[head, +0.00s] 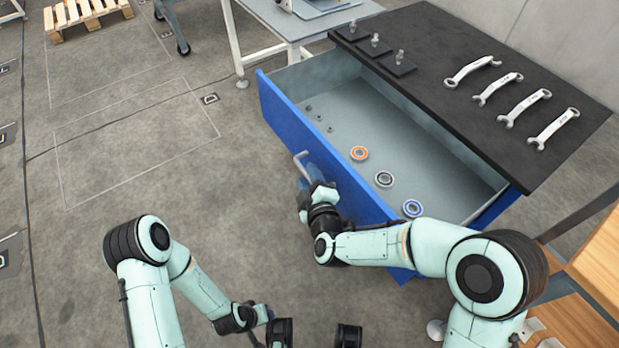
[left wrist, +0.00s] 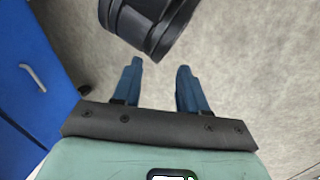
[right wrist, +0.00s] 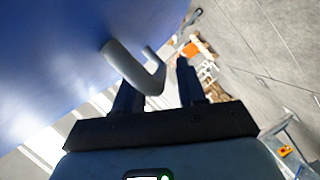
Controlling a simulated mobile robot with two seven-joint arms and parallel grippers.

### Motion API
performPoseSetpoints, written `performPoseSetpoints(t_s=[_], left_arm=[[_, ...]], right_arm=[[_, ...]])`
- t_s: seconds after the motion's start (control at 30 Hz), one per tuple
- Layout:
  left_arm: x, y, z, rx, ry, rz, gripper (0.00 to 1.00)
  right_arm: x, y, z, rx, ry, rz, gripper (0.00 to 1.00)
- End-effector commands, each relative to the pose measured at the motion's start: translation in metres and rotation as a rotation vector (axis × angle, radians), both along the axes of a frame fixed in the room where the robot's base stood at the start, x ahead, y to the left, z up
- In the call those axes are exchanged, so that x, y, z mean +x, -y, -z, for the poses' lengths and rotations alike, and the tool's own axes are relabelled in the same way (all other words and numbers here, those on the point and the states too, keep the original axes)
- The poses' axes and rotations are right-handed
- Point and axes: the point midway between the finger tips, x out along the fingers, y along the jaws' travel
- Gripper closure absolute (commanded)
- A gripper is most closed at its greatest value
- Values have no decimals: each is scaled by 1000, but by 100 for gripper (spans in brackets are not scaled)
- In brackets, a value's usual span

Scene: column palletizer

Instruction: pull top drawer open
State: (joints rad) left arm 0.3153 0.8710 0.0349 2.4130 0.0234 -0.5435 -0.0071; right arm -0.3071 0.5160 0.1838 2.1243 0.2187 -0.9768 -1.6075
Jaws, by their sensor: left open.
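The top drawer (head: 288,119) of the black-topped workbench is pulled far out, its blue front standing well away from the bench and its grey inside exposed. Its bent grey handle (head: 301,167) sticks out from the front. My right gripper (head: 306,184) is at this handle. In the right wrist view the handle (right wrist: 133,70) reaches between the two fingers, which stand apart; contact is unclear. My left gripper (left wrist: 158,75) is open and empty, low beside the bench. A blue front with a grey handle (left wrist: 33,77) shows left of it.
Inside the drawer lie an orange ring (head: 359,153), a dark ring (head: 384,179), a blue ring (head: 412,208) and several small parts. Several wrenches (head: 539,128) lie on the black benchtop (head: 450,45). A table (head: 290,22) stands behind. The floor at left (head: 120,150) is clear.

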Motion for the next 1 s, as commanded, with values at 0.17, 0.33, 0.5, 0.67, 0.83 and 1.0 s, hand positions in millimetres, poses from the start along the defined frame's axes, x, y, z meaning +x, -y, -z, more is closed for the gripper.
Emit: performPoseSetpoints(t_s=[0.17,0.33,0.5,0.67,0.83,1.0], left_arm=[[-1,1,-2,-1,-3,1,57],[-7,4,-7,-10,-18,8,57],[-15,8,-13,-20,-40,17,57],[-21,10,-17,-27,-55,24,57],[-39,16,-47,-46,-105,40,57],[-57,22,-71,-65,-160,58,57]], right_arm=[[-7,2,-2,0,-1,-1,60],[-34,11,-10,-2,0,-2,60],[-71,23,-18,-2,0,-2,60],[-102,34,-25,-1,0,-2,60],[-105,35,-30,-9,-1,5,60],[-110,37,-31,-13,-2,5,60]])
